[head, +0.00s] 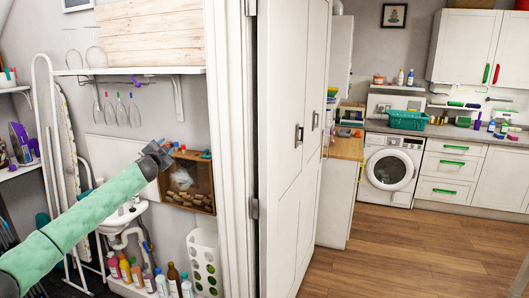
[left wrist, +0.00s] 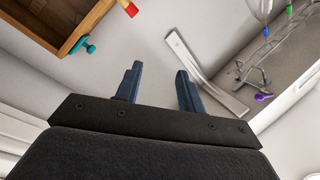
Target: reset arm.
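My left arm, in a green sleeve, comes in from the left in the head view. Its gripper (head: 158,153) is raised in the understairs nook, in front of the wall and beside the wooden box shelf (head: 188,184). In the left wrist view my left gripper's two blue-grey fingers (left wrist: 157,88) stand apart with nothing between them. A white shelf bracket (left wrist: 205,72) shows just beyond the fingers. My right gripper is in neither view.
A wall shelf (head: 130,71) with hanging glasses (head: 122,112) is above the arm. Bottles (head: 150,282) stand below, near a white basin (head: 122,215). A tall white door (head: 285,150) stands to the right. The wooden floor (head: 400,255) before the dryer (head: 391,172) is clear.

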